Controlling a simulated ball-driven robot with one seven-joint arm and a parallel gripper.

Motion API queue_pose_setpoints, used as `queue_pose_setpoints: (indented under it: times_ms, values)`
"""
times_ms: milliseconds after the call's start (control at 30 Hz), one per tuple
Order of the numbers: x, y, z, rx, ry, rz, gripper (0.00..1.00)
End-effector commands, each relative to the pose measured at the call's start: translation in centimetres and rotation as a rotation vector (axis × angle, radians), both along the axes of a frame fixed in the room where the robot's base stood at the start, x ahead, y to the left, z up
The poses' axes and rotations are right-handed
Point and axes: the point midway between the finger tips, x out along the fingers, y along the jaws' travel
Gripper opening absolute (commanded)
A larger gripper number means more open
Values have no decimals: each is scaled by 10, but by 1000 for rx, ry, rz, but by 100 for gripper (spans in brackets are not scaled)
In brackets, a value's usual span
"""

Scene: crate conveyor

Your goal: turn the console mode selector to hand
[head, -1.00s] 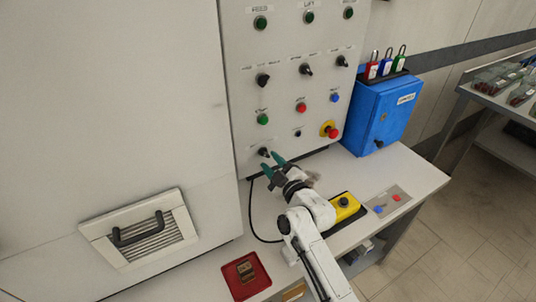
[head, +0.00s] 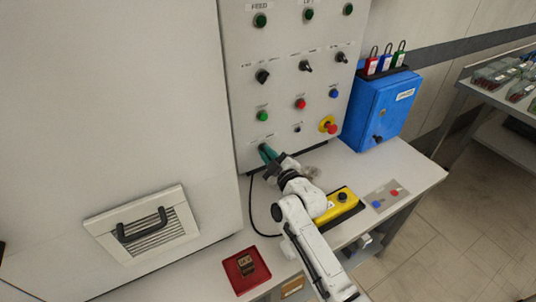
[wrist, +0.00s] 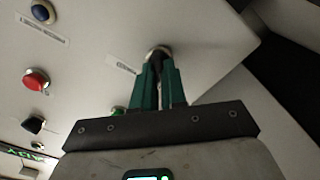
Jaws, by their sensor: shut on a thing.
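The console panel (head: 283,92) stands upright at the back in the head view. A black selector knob (wrist: 157,53) sits low on it, at the bottom left in the head view, where my fingers now cover it. Its label is too small to read. My gripper (head: 265,150) reaches up to the panel there. In the wrist view the green fingers (wrist: 160,78) are shut on the knob, one on each side. The knob's pointer direction is hidden between them.
Three other black selectors, one being the left selector (head: 262,76), sit higher up. A green button (head: 262,116), red button (head: 300,103) and emergency stop (head: 328,125) are near my gripper. A yellow control box (head: 341,206) and red tray (head: 246,270) lie on the bench.

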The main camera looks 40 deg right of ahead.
Motion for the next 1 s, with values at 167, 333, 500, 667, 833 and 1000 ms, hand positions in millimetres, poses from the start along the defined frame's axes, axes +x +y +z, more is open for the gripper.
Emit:
queue_pose_setpoints:
  times_ms: [167,333,500,667,833,1000]
  values:
    - [0,0,0,0,1,1,0]
    - [0,0,0,2,0,1,0]
    - [0,1,-1,28,-7,1,0]
    - [0,1,-1,96,-28,1,0]
    - [0,1,0,217,-62,2,0]
    - [0,0,0,369,-105,1,0]
